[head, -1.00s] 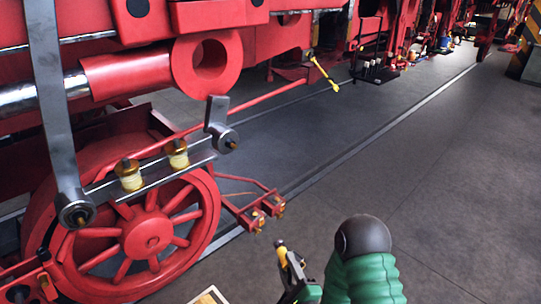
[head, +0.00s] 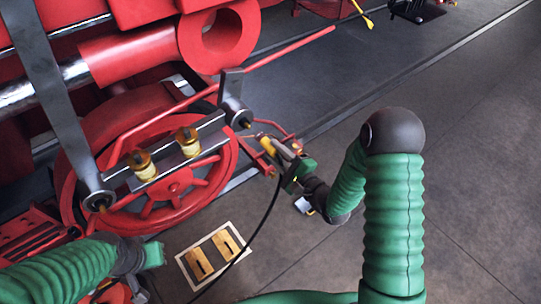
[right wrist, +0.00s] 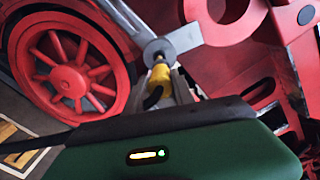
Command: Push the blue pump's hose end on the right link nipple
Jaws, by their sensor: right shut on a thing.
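My right gripper (head: 280,150) is shut on the yellow hose end (head: 267,144), which points toward the link. A thin black hose (head: 262,215) hangs from it toward the floor. The right link nipple (head: 245,124) is the small tip on the round boss at the link's right end. In the head view a small gap shows between hose end and nipple. In the right wrist view the yellow hose end (right wrist: 158,76) lines up just below the nipple (right wrist: 158,57); touching cannot be told there. My left gripper (head: 152,255) is low at left, its jaws unclear. The blue pump is not seen.
The grey link (head: 165,158) carries two brass-and-cream cups (head: 188,142) left of the boss. A red spoked wheel (head: 175,188) stands behind it. A pale board with wooden pieces (head: 182,261) lies on the floor below. The dark floor to the right is open.

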